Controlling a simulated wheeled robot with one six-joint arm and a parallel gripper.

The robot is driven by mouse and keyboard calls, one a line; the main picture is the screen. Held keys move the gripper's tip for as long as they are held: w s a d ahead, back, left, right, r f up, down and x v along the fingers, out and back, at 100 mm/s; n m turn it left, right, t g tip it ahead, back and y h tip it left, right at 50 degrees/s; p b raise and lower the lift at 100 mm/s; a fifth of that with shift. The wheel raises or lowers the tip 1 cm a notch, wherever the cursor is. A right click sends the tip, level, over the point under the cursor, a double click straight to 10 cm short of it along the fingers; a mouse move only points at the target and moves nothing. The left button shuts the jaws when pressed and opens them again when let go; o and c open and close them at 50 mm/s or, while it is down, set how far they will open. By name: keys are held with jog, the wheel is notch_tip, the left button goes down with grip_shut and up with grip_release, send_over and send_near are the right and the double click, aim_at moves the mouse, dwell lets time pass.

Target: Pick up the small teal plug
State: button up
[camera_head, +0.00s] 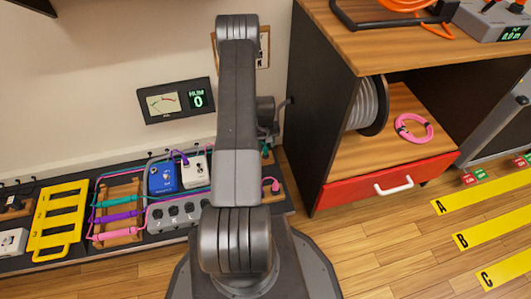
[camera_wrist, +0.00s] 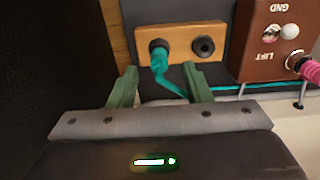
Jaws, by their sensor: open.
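The small teal plug (camera_wrist: 159,60) sits in the left socket of a wooden block (camera_wrist: 182,30) in the wrist view. A teal cable (camera_wrist: 172,88) runs from it down and to the right. My gripper (camera_wrist: 157,82) is open, its two green fingers apart on either side of the plug's line. The plug appears just beyond the fingertips, between them and nearer the left one. I cannot tell whether they touch it. In the head view my arm hides most of this area.
The block's right socket (camera_wrist: 205,46) is empty. A brown box (camera_wrist: 278,38) with a pink plug (camera_wrist: 306,69) stands close on the right. A dark surface (camera_wrist: 60,60) fills the left. In the head view, a cabinet with a red drawer (camera_head: 387,181) stands right of my arm.

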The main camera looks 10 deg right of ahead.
aim_at(265, 147)
notch_tip(265, 147, down, 4)
jog(key=shift+r+b, duration=0.1)
jog(key=shift+b, duration=0.45)
grip_shut()
jog(key=shift+r+p, duration=1.6)
jog(key=shift+r, duration=3.45)
